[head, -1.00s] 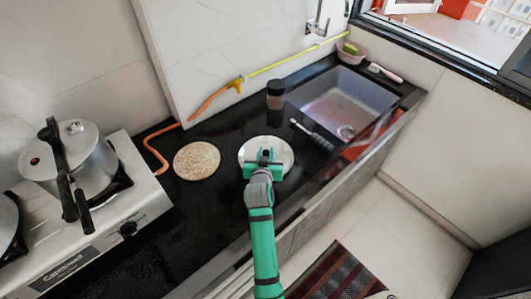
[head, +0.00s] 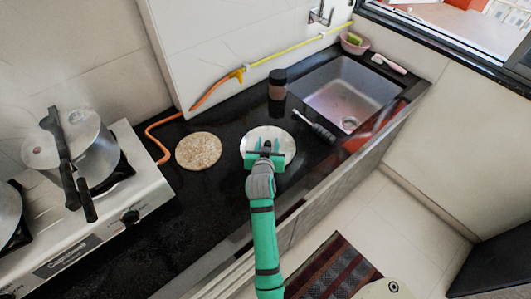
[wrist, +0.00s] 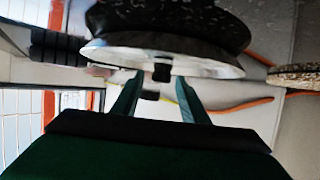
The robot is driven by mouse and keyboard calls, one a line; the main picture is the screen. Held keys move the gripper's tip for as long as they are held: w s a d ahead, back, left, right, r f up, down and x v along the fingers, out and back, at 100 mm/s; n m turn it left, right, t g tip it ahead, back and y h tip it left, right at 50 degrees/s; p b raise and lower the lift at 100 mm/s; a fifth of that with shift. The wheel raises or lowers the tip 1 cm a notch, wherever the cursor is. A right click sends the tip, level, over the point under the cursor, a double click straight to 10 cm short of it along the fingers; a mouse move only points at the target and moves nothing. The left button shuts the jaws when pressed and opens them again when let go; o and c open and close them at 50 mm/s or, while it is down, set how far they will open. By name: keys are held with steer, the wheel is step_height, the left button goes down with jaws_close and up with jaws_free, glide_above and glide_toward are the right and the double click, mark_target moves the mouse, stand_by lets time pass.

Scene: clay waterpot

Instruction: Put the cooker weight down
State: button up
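A small dark piece, which looks like the cooker weight (wrist: 162,72), stands at the white plate (wrist: 225,70) in the wrist view. In the head view the round white plate (head: 284,138) lies on the black counter, partly covered by my gripper (head: 265,148). My gripper also shows in the wrist view (wrist: 160,82), with its two green fingers spread apart. The dark piece is between the fingertips, with a visible gap on each side. Whether it rests fully on the plate is hard to tell. The pressure cooker (head: 92,155) sits on the stove at left.
A round speckled mat (head: 198,151) lies left of the plate. A dark-lidded jar (head: 277,85) stands behind it, and a brush (head: 318,128) lies to the right, by the sink (head: 345,92). An orange hose (head: 158,135) runs along the wall. The near-left counter is clear.

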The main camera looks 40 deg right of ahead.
steer(key=v, duration=1.1)
steer(key=shift+s+a+r, duration=0.1)
steer(key=shift+s, duration=0.05)
